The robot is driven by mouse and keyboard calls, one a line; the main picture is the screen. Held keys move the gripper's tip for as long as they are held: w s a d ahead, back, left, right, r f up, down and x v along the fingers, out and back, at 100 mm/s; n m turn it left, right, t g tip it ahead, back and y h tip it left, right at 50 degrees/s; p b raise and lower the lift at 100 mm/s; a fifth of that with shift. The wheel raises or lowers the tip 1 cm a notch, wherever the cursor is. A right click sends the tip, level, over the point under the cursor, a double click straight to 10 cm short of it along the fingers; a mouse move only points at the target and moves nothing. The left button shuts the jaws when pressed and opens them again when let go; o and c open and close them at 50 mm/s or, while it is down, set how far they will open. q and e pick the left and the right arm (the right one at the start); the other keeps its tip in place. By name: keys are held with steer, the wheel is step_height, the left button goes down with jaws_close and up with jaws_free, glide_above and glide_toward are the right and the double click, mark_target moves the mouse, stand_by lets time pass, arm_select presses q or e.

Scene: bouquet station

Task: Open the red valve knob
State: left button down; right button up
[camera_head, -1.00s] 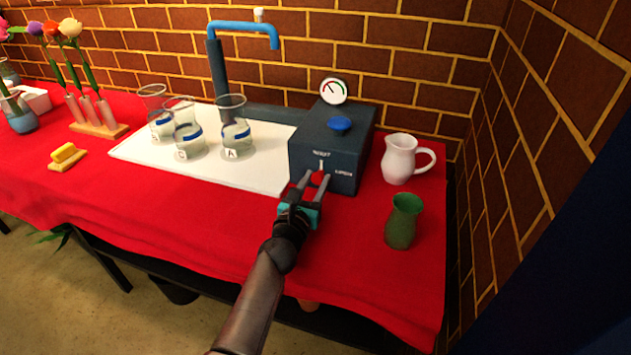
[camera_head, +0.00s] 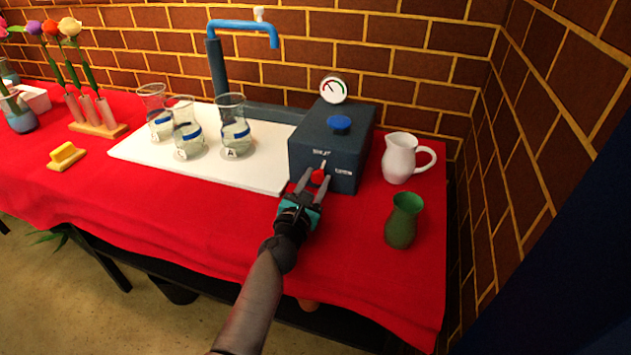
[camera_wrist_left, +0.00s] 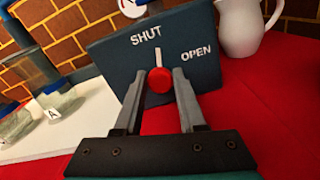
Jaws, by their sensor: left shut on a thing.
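The red valve knob (camera_head: 318,177) is on the front of a dark blue-grey box (camera_head: 306,158). It also shows in the left wrist view (camera_wrist_left: 159,80), with a white pointer above it and the labels SHUT and OPEN. The pointer is near SHUT, tilted slightly toward OPEN. My left gripper (camera_head: 316,179) is shut on the knob, with one finger on each side of it; the fingers also show in the left wrist view (camera_wrist_left: 159,92). My right gripper is not in view.
A blue knob (camera_head: 339,124) and a round gauge (camera_head: 333,90) are on top of the box. A white pitcher (camera_head: 399,160) and a green vase (camera_head: 403,222) stand to the right. Several beakers (camera_head: 236,135) stand on a white board (camera_head: 255,172) to the left. The red cloth in front is clear.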

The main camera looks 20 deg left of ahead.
arm_select(q)
steer(key=shift+m, duration=1)
steer(key=m, duration=0.3)
steer(key=shift+m, duration=0.3)
steer(key=m, duration=0.3)
steer(key=shift+f+m, duration=0.1)
steer(key=shift+m, duration=0.2)
steer(key=shift+d+m, duration=0.1)
steer(key=shift+m, duration=3)
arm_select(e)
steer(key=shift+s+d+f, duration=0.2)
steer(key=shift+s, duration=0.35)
